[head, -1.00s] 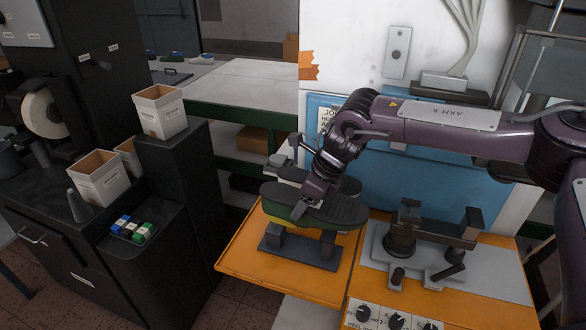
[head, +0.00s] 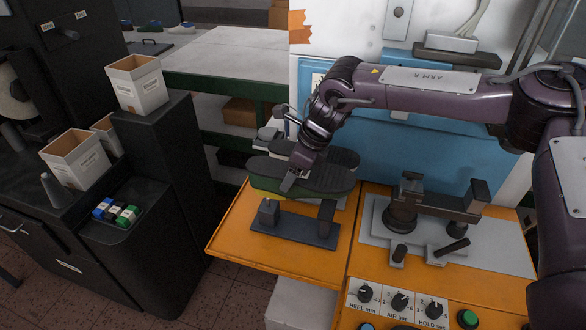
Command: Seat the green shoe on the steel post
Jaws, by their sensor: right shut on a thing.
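A green shoe (head: 266,186) with a dark sole facing up is in the fingers of my right gripper (head: 290,180). The gripper comes from above and is shut on it. The shoe is above and behind a dark stand (head: 294,231) with two short uprights, and appears clear of it. A second dark sole (head: 340,157) shows just behind, partly hidden by the gripper. At right, a dark metal fixture with upright posts (head: 408,197) stands on a grey plate; I cannot tell which upright is the steel post. My left gripper is not in view.
The orange table (head: 235,240) has knobs and buttons along its front. A blue panel (head: 400,150) stands behind. At left are a black cabinet (head: 165,150), white bins (head: 137,85) and small coloured blocks (head: 117,212). The orange surface left of the stand is clear.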

